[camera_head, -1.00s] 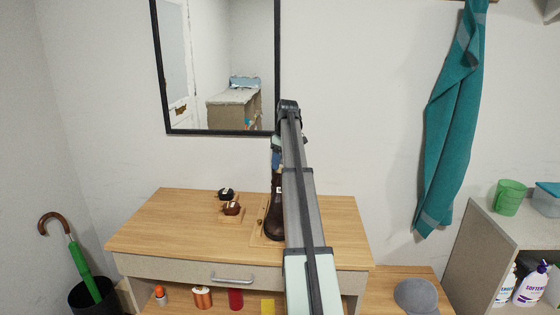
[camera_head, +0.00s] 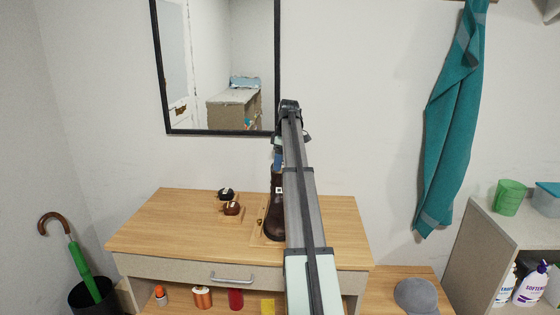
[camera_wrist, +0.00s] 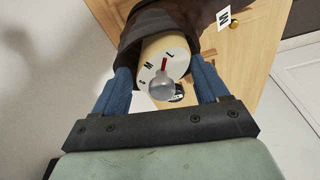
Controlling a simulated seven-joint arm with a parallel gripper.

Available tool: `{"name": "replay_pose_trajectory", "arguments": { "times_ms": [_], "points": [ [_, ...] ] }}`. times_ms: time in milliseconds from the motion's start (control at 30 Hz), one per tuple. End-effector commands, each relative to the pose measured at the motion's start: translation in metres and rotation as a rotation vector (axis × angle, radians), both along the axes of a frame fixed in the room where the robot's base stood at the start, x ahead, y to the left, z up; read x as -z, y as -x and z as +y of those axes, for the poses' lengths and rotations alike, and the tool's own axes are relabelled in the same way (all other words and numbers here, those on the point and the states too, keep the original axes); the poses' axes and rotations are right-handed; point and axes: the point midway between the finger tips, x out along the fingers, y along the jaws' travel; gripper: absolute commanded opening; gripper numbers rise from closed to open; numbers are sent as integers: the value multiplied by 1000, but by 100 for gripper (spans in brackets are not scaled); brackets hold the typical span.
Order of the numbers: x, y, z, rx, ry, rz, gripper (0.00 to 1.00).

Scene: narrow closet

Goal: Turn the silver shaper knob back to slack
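The silver shaper knob (camera_wrist: 161,87) sits on a round cream dial at the top of a dark brown boot (camera_head: 274,222). A red pointer (camera_wrist: 164,64) on the dial points toward the mark that looks like an L. Other letters lie around to its left. The boot stands upright on a wooden board on the dresser and is partly hidden by my arm in the head view. My gripper (camera_wrist: 161,72) is open, with one blue finger on each side of the dial. The knob lies between the fingers; I cannot tell whether they touch the dial.
Two small shoe-care items, one black (camera_head: 226,194) and one brown (camera_head: 232,208), stand left of the boot on the dresser (camera_head: 160,225). A framed mirror (camera_head: 220,60) hangs behind. A teal towel (camera_head: 452,130) hangs at right. The dresser's left top is clear.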

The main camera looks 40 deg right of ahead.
Motion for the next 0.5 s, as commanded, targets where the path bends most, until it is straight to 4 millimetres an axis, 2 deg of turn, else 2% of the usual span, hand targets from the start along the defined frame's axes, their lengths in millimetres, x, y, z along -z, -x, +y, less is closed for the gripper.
{"name": "replay_pose_trajectory", "arguments": {
  "times_ms": [33,267,500],
  "points": [
    [0,0,0,1,1,0,79],
    [0,-1,0,3,1,-1,100],
    [-1,-1,-1,3,1,-2,100]
  ]
}}
